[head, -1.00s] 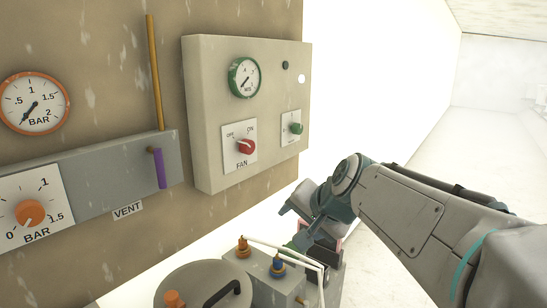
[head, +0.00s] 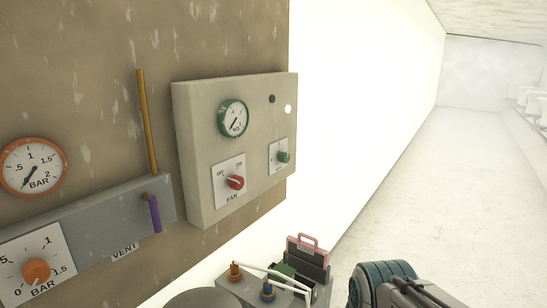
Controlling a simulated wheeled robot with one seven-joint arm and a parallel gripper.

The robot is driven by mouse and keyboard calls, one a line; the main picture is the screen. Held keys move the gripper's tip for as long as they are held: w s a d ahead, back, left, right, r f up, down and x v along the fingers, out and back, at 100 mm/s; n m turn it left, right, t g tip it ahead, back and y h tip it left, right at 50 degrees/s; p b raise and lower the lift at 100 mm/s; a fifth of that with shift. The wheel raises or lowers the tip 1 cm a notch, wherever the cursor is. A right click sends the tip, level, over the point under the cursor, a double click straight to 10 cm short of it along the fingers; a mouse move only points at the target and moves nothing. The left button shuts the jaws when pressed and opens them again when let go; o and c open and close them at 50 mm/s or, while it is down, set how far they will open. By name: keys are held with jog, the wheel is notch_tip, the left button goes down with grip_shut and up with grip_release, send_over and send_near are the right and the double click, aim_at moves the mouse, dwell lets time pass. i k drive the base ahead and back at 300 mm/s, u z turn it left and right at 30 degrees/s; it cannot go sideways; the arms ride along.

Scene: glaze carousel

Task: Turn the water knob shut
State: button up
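No knob in the head view carries a readable water label. A blue knob (head: 268,291) and an orange-brown knob (head: 235,271) stand on a grey box (head: 246,292) at the bottom centre, with thin white pipes running from near them. The blue knob may be the water knob; I cannot tell its setting. My gripper is out of view. Only a teal and grey part of my arm shows at the bottom right, to the right of the box and apart from the knobs in the picture.
A beige panel (head: 200,125) on the wall has a green-rimmed gauge (head: 233,118), a red FAN knob (head: 236,182) and a green knob (head: 283,157). At left are an orange BAR knob (head: 37,271) and a purple lever (head: 154,214). A pink-handled dark item (head: 307,260) stands behind the box.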

aim_at(284, 156)
jog(key=k, duration=0.65)
jog(key=z, duration=0.45)
jog(key=i, duration=1.75)
jog(key=u, duration=0.45)
